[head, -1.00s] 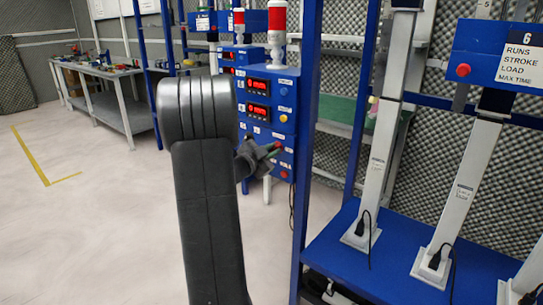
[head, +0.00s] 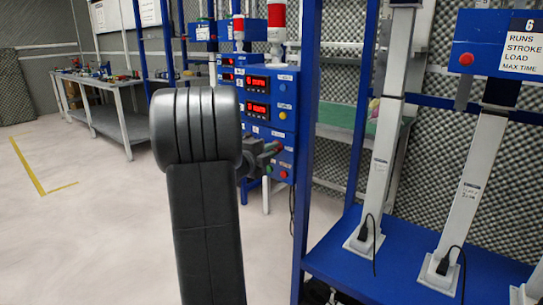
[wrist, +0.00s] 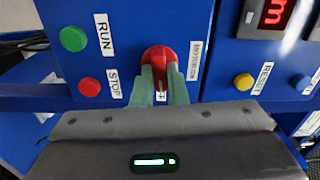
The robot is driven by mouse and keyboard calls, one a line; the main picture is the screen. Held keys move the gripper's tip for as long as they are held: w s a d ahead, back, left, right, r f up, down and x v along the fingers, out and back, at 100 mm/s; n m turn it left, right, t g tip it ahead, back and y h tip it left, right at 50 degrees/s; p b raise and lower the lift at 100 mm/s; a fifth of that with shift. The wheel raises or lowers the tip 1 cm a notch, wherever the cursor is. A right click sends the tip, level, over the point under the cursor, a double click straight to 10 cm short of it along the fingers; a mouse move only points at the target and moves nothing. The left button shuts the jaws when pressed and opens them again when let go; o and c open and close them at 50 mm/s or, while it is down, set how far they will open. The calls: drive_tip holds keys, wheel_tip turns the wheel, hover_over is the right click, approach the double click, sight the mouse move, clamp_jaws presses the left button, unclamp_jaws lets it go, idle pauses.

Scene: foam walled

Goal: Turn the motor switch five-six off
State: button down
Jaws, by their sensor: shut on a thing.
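The red rotary switch (wrist: 158,56) is on the blue control panel (wrist: 125,20), in the upper middle of the wrist view. My gripper (wrist: 160,92) has its two green fingers closed around the switch's lower part, one on each side. The fingers hide part of the switch. A label beside it is too small to read surely. In the head view my gripper (head: 272,149) is at the lower part of the blue panel cabinet (head: 284,97), and the switch is hard to make out there.
Left of the switch are a green RUN button (wrist: 73,39) and a red STOP button (wrist: 90,87). Right of it are a yellow RESET button (wrist: 243,82) and a red display (wrist: 270,13). A blue rack post (head: 304,140) stands close right of my arm. The floor at left is clear.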

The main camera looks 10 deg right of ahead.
drive_tip(key=shift+m+b, duration=0.3)
drive_tip(key=shift+m, duration=0.3)
drive_tip(key=c, duration=1.4)
unclamp_jaws()
drive_tip(key=shift+c, duration=0.2)
drive_tip(key=p+v, duration=0.2)
drive_tip(key=v, duration=1.1)
drive_tip(key=shift+s+a, duration=0.25)
drive_tip(key=shift+a, duration=0.05)
